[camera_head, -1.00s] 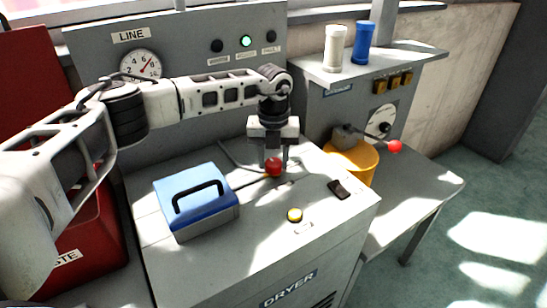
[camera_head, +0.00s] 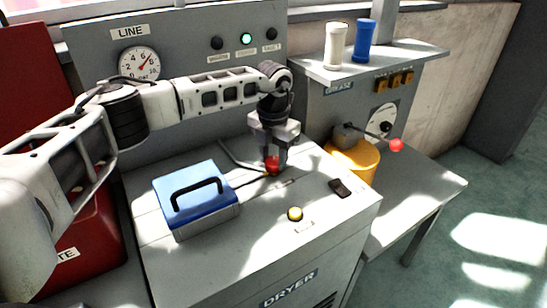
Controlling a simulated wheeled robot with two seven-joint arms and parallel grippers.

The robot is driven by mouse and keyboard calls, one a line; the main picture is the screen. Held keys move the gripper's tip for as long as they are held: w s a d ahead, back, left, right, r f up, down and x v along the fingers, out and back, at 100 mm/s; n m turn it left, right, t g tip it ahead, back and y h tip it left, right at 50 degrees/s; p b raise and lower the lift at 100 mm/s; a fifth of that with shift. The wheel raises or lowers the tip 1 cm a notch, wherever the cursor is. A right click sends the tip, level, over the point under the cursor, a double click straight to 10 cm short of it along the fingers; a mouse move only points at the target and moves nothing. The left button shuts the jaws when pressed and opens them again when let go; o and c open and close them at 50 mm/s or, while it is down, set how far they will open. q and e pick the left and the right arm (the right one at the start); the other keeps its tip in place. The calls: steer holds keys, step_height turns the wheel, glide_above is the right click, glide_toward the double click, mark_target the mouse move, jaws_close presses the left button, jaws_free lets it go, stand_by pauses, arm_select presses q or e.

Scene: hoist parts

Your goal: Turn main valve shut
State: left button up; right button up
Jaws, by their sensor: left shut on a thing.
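A lever with a red ball knob (camera_head: 271,164) lies low over the grey top of the dryer cabinet (camera_head: 255,235). Its thin dark rod runs left from the knob, behind the blue-lidded box; its pivot is hidden. My left gripper (camera_head: 274,160) points down at the knob and is shut on it, with the fingers partly covering the ball. A second red-knobbed lever (camera_head: 396,145) sticks out to the right from the grease unit, apart from my gripper. No label marks either lever as the main valve. My right gripper is not in view.
The blue-lidded box (camera_head: 197,192) stands left of the gripper. A yellow button (camera_head: 295,214) and a dark switch (camera_head: 340,188) are on the cabinet top. A yellow bucket (camera_head: 352,160) stands at right. A round gauge (camera_head: 139,64) and a lit green lamp (camera_head: 246,39) are behind.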

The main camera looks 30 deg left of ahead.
mark_target(273, 160)
arm_select(q)
steer(key=m+b, duration=0.1)
steer(key=m, duration=0.4)
steer(key=shift+w+m, duration=0.1)
steer(key=shift+m, duration=0.2)
steer(key=m, duration=0.5)
steer(key=shift+r+b, duration=0.1)
steer(key=shift+b, duration=0.25)
steer(key=o, duration=1)
step_height(273, 160, up, 16)
steer(key=shift+b, duration=0.4)
